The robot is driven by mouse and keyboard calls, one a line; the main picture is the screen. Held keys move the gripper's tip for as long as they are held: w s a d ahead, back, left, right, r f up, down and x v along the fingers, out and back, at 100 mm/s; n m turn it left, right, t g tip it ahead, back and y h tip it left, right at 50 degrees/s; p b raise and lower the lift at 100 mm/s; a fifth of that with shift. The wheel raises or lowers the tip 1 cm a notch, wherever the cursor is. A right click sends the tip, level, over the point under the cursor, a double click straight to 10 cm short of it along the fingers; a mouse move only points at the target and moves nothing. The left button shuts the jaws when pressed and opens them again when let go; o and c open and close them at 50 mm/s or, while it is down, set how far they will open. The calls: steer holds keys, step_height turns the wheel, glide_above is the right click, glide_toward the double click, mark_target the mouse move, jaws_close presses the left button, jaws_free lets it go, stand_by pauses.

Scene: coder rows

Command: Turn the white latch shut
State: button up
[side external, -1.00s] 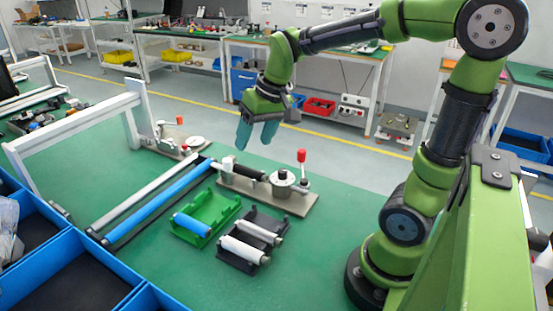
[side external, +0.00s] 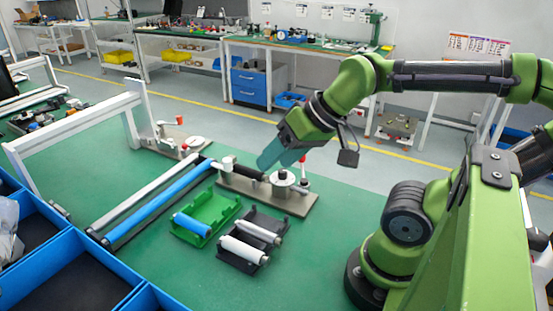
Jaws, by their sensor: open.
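A metal fixture plate (side external: 295,205) lies on the green table and carries a small white block (side external: 228,163) at its left end, a dark cylinder and a round silver hub (side external: 283,179). The white block may be the white latch; I cannot tell which way it is turned. Contact cannot be told.
A green holder (side external: 210,222) with a blue roller and a black holder (side external: 232,258) with white rollers lie in front of the fixture. A blue bar (side external: 160,204) runs to its left. A second fixture (side external: 168,148) stands behind. Blue bins (side external: 80,250) fill the front left.

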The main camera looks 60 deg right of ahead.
steer(key=n+g+h, duration=0.1)
steer(key=g+h, duration=0.1)
steer(key=g, duration=0.5)
glide_above(227, 160)
steer(key=shift+f, duration=0.65)
step_height(227, 160, down, 16)
steer(key=shift+r, duration=0.1)
steer(key=shift+c, duration=0.3)
jaws_close()
